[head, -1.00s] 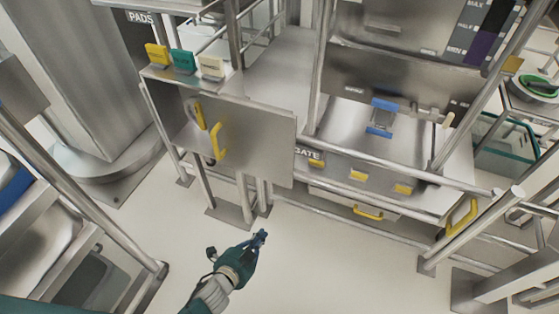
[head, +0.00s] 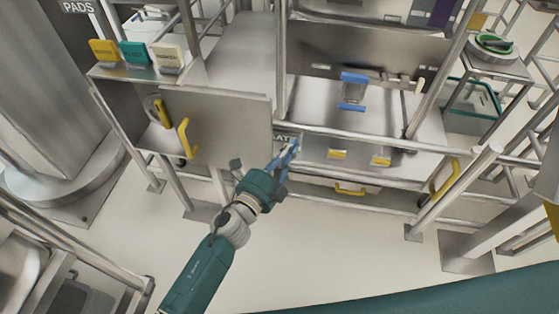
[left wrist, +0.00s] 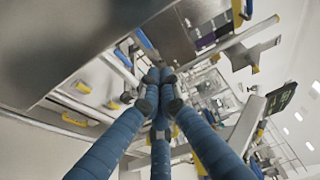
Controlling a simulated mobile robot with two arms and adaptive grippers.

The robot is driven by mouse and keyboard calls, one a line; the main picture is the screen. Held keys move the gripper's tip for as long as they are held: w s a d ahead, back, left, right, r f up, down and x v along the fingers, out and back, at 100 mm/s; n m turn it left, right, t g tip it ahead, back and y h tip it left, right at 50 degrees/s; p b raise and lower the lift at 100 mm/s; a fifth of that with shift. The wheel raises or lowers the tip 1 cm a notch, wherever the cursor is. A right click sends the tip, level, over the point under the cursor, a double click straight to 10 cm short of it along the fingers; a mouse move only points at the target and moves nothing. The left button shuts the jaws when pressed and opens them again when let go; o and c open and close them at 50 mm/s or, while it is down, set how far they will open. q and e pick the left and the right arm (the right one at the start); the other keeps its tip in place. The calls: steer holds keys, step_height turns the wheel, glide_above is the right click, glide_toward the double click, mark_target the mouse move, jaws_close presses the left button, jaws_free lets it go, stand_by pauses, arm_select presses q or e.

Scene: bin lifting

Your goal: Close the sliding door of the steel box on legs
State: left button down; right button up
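The steel box on legs (head: 128,76) stands at left in the head view. Its flat sliding door (head: 235,132) covers the right part of the front and reaches past the box's right side. The front's left part is open, and a yellow part shows inside. A yellow upright handle (head: 185,138) is near the door's left edge. My left gripper (head: 291,148) is just right of the door's right edge, fingers together and empty; contact with the door cannot be told. Its blue fingers converge in the left wrist view (left wrist: 157,76). My right gripper is not in view.
Yellow, green and cream tags (head: 137,53) stand on the box top. Right of the door is a steel frame with a horizontal rail (head: 370,141) and a drawer with a yellow handle (head: 350,189). The pale floor (head: 340,240) in front is clear.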

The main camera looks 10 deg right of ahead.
arm_select(q)
steer(key=a, duration=0.2)
steer(key=w+a, duration=0.1)
steer(key=a, duration=0.1)
steer(key=shift+f+p, duration=0.1)
steer(key=shift+p, duration=0.2)
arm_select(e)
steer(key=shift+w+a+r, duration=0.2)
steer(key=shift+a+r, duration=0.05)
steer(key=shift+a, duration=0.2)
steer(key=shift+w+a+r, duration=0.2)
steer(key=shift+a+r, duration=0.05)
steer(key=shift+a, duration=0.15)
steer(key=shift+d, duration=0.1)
